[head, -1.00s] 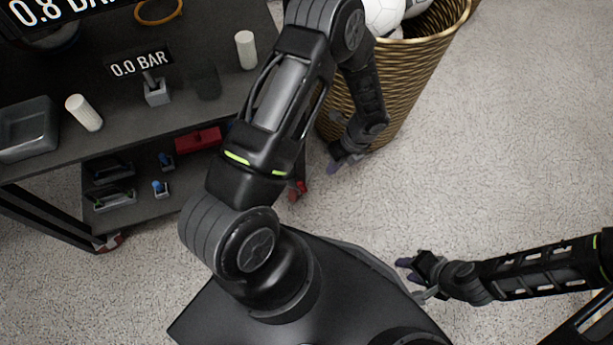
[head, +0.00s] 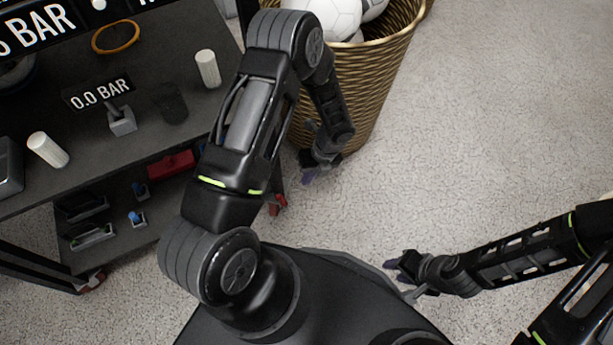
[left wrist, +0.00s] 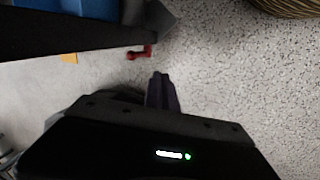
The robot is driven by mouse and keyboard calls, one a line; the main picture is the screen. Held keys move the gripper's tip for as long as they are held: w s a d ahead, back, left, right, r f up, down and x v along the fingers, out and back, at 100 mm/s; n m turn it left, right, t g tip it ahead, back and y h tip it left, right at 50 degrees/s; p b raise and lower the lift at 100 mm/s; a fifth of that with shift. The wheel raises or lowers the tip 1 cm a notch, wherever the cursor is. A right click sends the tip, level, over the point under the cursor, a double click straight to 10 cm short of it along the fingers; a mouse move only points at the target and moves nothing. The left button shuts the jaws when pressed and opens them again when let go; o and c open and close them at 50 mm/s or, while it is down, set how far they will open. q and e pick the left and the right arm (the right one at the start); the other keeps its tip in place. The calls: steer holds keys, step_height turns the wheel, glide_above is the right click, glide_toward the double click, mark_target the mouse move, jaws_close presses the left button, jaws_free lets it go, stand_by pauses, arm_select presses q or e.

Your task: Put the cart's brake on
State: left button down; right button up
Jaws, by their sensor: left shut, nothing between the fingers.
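The dark cart (head: 120,195) stands at the left in the head view. A red brake piece (head: 277,204) is low at its near right corner, partly behind my left arm. A small red piece also shows beside the cart's dark edge in the left wrist view (left wrist: 140,52). Another red piece (head: 92,280) is at the cart's near left wheel. My left gripper (head: 310,175) is shut and empty, above the floor, right of the corner brake and apart from it. Its dark purple fingers point toward the red piece in the wrist view. My right gripper (head: 392,268) is over bare floor; its finger gap is unclear.
A wicker basket (head: 385,75) with white balls (head: 325,15) stands just behind my left gripper. The cart top carries white cylinders (head: 207,69) and a 0.0 BAR display (head: 99,92). A red box (head: 170,164) is on its lower shelf. Floor on the right is clear.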

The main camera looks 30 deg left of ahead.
arm_select(q)
steer(key=b, duration=0.2)
glide_toward(285, 203)
step_height(285, 203, down, 3)
steer(key=w+d, duration=0.2)
steer(key=s+a, duration=0.2)
steer(key=a, duration=0.1)
steer(key=shift+s+a+f+b, duration=0.1)
steer(key=shift+s+f+b, duration=0.1)
steer(key=shift+s+b, duration=0.15)
steer(key=shift+s+a+r+p, duration=0.15)
steer(key=shift+s+a+p, duration=0.25)
steer(key=shift+s+a, duration=0.25)
steer(key=shift+d, duration=0.1)
